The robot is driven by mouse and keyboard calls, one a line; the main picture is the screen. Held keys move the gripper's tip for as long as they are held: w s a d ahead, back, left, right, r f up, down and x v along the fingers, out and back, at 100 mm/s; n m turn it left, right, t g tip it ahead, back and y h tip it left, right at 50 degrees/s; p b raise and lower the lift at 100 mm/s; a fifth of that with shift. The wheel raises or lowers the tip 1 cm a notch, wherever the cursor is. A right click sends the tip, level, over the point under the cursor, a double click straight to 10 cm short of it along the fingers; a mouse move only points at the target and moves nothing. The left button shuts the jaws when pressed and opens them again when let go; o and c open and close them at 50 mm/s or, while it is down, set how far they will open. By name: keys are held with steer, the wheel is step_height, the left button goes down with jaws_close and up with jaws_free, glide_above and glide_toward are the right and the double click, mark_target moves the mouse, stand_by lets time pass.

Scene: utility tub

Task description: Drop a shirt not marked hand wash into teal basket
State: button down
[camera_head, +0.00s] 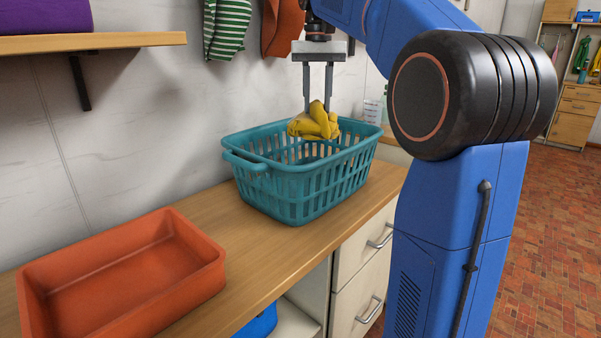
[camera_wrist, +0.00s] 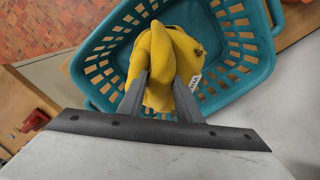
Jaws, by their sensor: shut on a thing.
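My gripper (camera_head: 318,104) is shut on a yellow shirt (camera_head: 315,124), which hangs crumpled between its fingers. The shirt is over the opening of the teal basket (camera_head: 305,183), its lower part near rim height. In the wrist view the yellow shirt (camera_wrist: 160,60) lies between the fingertips (camera_wrist: 160,92), with the teal basket (camera_wrist: 262,45) beneath and around it. A small white tag (camera_wrist: 195,82) shows on the shirt; its marking is too small to read. The basket stands on the wooden counter and its floor is mostly hidden.
An orange-red tub (camera_head: 125,275) sits on the counter (camera_head: 215,215) at the left, with bare wood between it and the basket. A green striped garment (camera_head: 227,28) and a rust-coloured one (camera_head: 280,28) hang on the wall. A wooden shelf (camera_head: 90,41) holds something purple.

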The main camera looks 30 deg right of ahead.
steer(key=shift+f, duration=1.1)
steer(key=c, duration=1.2)
jaws_free()
steer(key=shift+r, duration=3.75)
steer(key=shift+s, duration=0.2)
